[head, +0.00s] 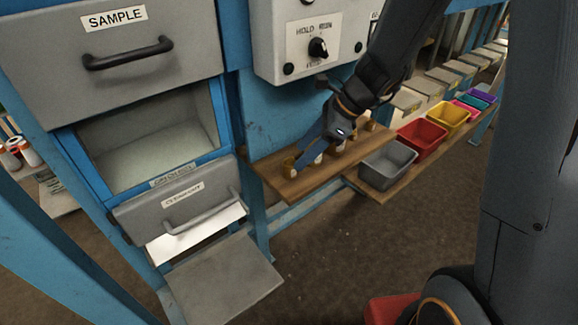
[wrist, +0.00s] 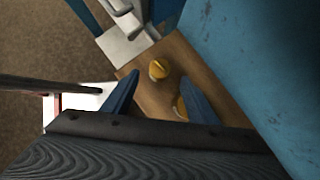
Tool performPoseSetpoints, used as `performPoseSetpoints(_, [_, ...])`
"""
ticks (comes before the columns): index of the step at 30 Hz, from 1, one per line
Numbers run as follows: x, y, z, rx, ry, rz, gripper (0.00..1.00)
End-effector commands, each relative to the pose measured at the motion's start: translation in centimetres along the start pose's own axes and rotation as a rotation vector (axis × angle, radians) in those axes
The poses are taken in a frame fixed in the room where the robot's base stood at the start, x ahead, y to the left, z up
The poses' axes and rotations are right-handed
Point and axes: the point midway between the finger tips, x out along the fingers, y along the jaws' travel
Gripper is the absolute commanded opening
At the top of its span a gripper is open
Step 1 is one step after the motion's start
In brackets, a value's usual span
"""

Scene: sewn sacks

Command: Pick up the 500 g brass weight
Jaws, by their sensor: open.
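Several small brass weights stand on a wooden shelf (head: 275,180). One brass weight (head: 290,168) stands near the shelf's left end, and others stand further right along it. I cannot read which is the 500 g one. My gripper (head: 306,155) reaches down over the left part of the shelf, with blue fingers beside the weights. In the wrist view my gripper (wrist: 160,95) is open, its fingers apart. A round brass weight (wrist: 158,70) shows beyond the gap between the fingertips. A second weight (wrist: 181,108) is partly hidden by the right finger. Nothing is visibly held.
A control box with a knob (head: 318,47) hangs above the shelf. A grey bin (head: 388,165), red bin (head: 422,138) and yellow bin (head: 449,119) stand to the right. A blue panel (wrist: 245,60) flanks the shelf.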

Motion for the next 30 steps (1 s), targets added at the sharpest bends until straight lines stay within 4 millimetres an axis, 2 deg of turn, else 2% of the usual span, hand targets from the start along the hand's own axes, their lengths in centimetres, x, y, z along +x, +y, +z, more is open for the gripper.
performPoseSetpoints(15, [6.0,0.2,0.5,-0.005,0.003,0.002,0.53])
performPoseSetpoints(24, [6.4,0.2,0.5,-0.006,0.003,0.0,0.53])
performPoseSetpoints(30, [6.4,0.2,0.5,-0.006,0.003,0.0,0.19])
